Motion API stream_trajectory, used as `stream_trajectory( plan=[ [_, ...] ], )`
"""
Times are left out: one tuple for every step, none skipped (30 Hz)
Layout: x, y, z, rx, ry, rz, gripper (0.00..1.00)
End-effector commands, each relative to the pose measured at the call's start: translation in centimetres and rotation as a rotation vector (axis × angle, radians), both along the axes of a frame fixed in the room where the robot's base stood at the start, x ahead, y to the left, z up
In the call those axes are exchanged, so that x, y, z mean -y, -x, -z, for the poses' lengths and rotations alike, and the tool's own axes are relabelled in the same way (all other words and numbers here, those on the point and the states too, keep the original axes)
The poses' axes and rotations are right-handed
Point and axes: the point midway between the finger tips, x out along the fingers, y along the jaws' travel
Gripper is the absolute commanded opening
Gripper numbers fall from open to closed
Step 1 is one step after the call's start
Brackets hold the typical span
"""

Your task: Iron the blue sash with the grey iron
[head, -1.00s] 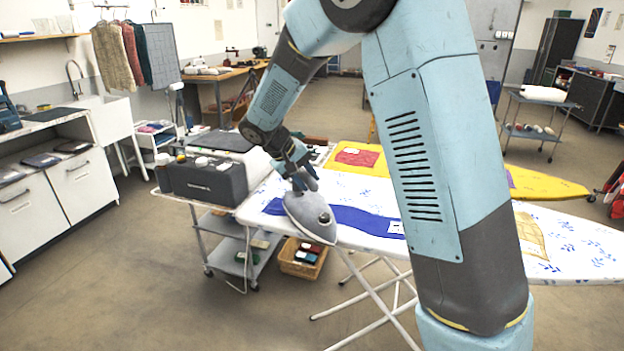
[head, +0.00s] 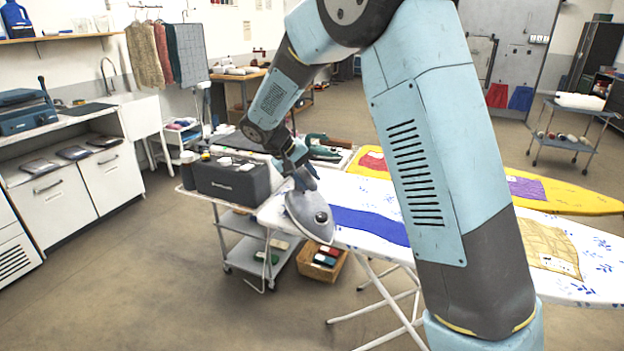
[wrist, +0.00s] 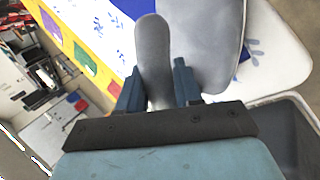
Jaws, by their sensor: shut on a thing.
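The grey iron (head: 311,216) is at the left end of the white ironing board with blue floral print (head: 575,285). My gripper (head: 301,181) is shut on the iron's handle, which also shows between the fingers in the wrist view (wrist: 154,60). The blue sash (head: 368,225) lies flat along the board, to the right of the iron; my arm hides its right part. In the wrist view a strip of the sash (wrist: 133,8) shows beside the iron. I cannot tell whether the soleplate touches the sash.
A grey box-shaped unit (head: 232,181) stands on a trolley left of the board. A basket (head: 322,265) is on the floor below. A tan cloth (head: 548,248) lies on the board's right. A yellow board (head: 590,201) with coloured cloths stands behind.

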Motion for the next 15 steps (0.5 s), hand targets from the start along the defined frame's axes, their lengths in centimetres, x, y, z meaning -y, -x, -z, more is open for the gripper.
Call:
stream_trajectory(
  plan=[
    [-0.2,-0.1,-0.2,0.0,-0.001,0.001,0.0],
    [-0.3,-0.1,0.1,0.0,-0.001,0.002,0.0],
    [-0.4,-0.2,-0.3,0.002,-0.003,0.003,0.0],
    [-0.5,-0.3,0.0,0.0,-0.001,0.004,0.0],
    [-0.5,-0.3,0.0,0.001,-0.001,0.007,0.0],
    [-0.4,-0.3,-0.5,0.002,-0.002,0.008,0.0],
    [-0.4,-0.3,-0.3,0.0,-0.001,0.008,0.0],
    [-0.3,-0.4,-1.3,0.005,-0.004,0.008,0.0],
    [-0.3,-0.3,-2.2,0.004,-0.003,0.009,0.0],
    [-0.3,-0.3,-2.2,0.002,-0.003,0.009,0.0],
    [-0.2,-0.4,-2.4,0.002,-0.003,0.009,0.0],
    [-0.2,-0.4,-2.6,0.002,-0.003,0.01,0.0],
    [-0.2,-0.4,-2.8,0.002,-0.003,0.01,0.0],
    [-0.2,-0.4,-3.0,0.002,-0.003,0.011,0.0],
    [-0.1,-0.4,-3.3,0.002,-0.003,0.011,0.0]
  ],
)
